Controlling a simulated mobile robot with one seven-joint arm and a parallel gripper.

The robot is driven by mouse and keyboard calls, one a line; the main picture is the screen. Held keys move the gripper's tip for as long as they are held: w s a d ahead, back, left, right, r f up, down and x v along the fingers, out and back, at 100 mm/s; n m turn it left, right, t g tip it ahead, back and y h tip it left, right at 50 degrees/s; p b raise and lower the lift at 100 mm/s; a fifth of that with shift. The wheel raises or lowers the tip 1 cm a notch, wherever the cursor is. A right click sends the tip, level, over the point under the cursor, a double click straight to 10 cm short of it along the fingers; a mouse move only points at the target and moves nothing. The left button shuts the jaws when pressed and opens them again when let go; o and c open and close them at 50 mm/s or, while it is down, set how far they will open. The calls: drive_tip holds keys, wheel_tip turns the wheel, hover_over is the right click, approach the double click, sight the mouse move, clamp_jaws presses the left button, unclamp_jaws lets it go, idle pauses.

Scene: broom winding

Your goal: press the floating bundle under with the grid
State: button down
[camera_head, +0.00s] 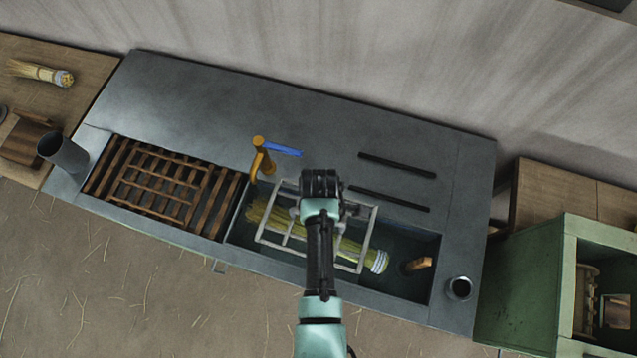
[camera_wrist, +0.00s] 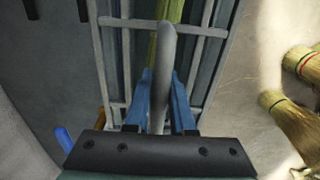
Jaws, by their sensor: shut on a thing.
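The straw bundle (camera_head: 348,250) lies slantwise in the dark basin (camera_head: 405,287), its pale-bound end to the right. The grey wire grid (camera_head: 369,240) is over the bundle's middle, with both bundle ends showing past it. Whether the grid touches the bundle, and how deep the bundle sits, I cannot tell. My gripper (camera_head: 321,186) is above the grid. In the wrist view its blue fingers (camera_wrist: 160,100) are shut on the grid's grey handle (camera_wrist: 168,45), and yellow-green straw shows behind the grid bars.
A wooden slatted rack (camera_head: 150,185) covers the basin's left side. A brass tap (camera_head: 260,158) stands at the back edge beside a blue strip (camera_head: 284,149). A brown piece (camera_head: 418,264) is at the basin's right. More brooms (camera_wrist: 292,118) show at the right in the wrist view.

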drive_tip(key=shift+f+b, duration=6.65)
drive_tip(key=shift+f, duration=0.05)
drive_tip(key=shift+f+b, duration=1.5)
drive_tip(key=shift+f, duration=0.6)
unclamp_jaws()
drive_tip(key=shift+s+f, duration=0.1)
wheel_tip(320, 180, up, 13)
drive_tip(key=shift+p, duration=0.3)
wheel_tip(320, 180, up, 8)
drive_tip(key=p, duration=0.9)
